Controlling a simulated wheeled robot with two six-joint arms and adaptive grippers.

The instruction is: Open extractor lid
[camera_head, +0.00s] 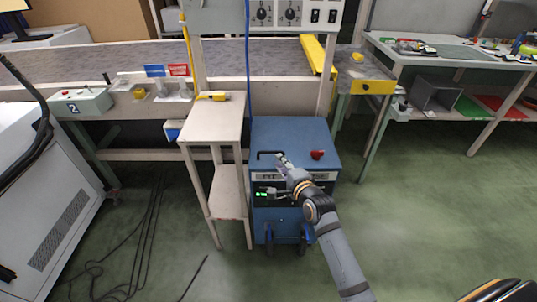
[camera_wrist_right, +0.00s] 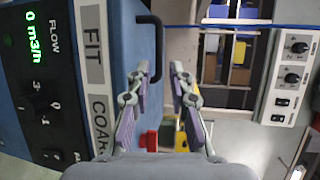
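The extractor (camera_head: 325,137) is a blue cabinet with a flat blue lid, a black handle (camera_head: 268,154) on the lid's left part and a red knob (camera_head: 317,155) on the right. Its front panel carries a green-lit flow display, seen in the right wrist view (camera_wrist_right: 36,32). My right gripper (camera_head: 282,160) is over the lid's front edge, close to the handle. In the right wrist view its two fingers (camera_wrist_right: 158,72) are apart with nothing between them, and the black handle (camera_wrist_right: 157,42) lies just beyond the fingertips. The lid looks shut. My left gripper is out of view.
A narrow beige stand (camera_head: 217,118) is directly left of the extractor. The conveyor (camera_head: 120,62) runs behind it, with a control box (camera_head: 290,13) above. A workbench (camera_head: 400,55) stands at the right. Green floor is free at right; cables lie on the floor at left.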

